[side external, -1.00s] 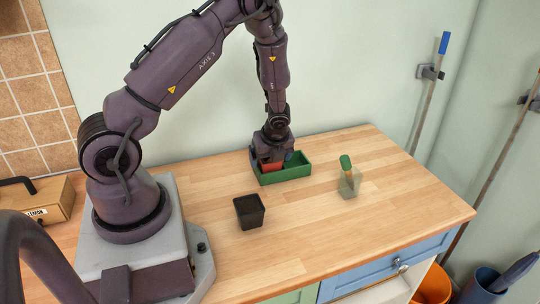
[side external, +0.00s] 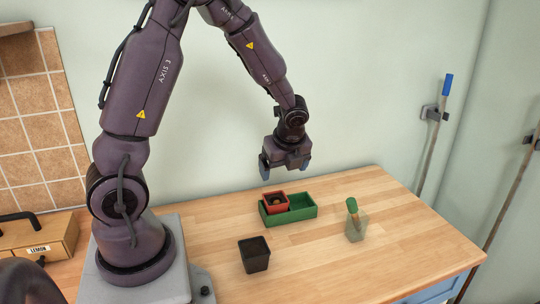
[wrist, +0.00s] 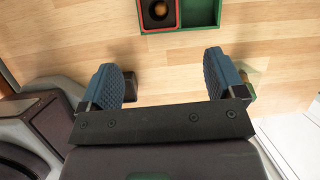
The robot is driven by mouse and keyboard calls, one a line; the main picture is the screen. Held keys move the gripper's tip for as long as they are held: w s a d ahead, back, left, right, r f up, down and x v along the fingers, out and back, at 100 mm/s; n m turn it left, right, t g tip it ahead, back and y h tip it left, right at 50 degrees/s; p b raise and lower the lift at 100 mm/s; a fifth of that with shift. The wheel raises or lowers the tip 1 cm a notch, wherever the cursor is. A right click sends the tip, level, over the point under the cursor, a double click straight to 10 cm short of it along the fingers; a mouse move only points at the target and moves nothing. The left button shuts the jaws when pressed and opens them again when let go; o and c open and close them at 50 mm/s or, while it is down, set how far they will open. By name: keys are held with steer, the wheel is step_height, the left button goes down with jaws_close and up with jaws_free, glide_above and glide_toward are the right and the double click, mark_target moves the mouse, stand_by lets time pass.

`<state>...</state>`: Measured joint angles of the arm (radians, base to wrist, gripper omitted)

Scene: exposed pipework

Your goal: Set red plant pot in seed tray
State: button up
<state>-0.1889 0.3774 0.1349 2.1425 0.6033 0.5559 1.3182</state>
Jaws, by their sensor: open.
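The red plant pot (side external: 274,203) sits upright in the left part of the green seed tray (side external: 302,215), with something small and brownish inside it. The right part of the tray looks empty. In the wrist view the red pot (wrist: 159,13) and the tray (wrist: 203,12) show at the top edge, partly cut off. My gripper (side external: 286,170) is open and empty, raised above the tray and apart from the pot. Its two blue pads are spread wide in the wrist view (wrist: 169,82).
A black pot (side external: 254,255) stands on the wooden counter in front of the tray. A clear container with a green-topped item (side external: 355,222) stands to the right. A drawer box labelled LEMON (side external: 38,240) is at the far left. The counter's right part is clear.

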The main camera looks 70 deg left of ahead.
steer(key=s+d+r+n+t+h, duration=0.2)
steer(key=s+d+r+n, duration=0.4)
steer(key=d+r+n, duration=0.2)
steer(key=s+d+r+n+t+h, duration=0.2)
steer(key=s+d+r+n+t, duration=0.1)
steer(key=s+d+r+n, duration=0.3)
step_height(320, 180, up, 4)
steer(key=d+n, duration=0.2)
steer(key=n, duration=0.1)
steer(key=shift+s+d, duration=0.3)
steer(key=shift+f, duration=0.1)
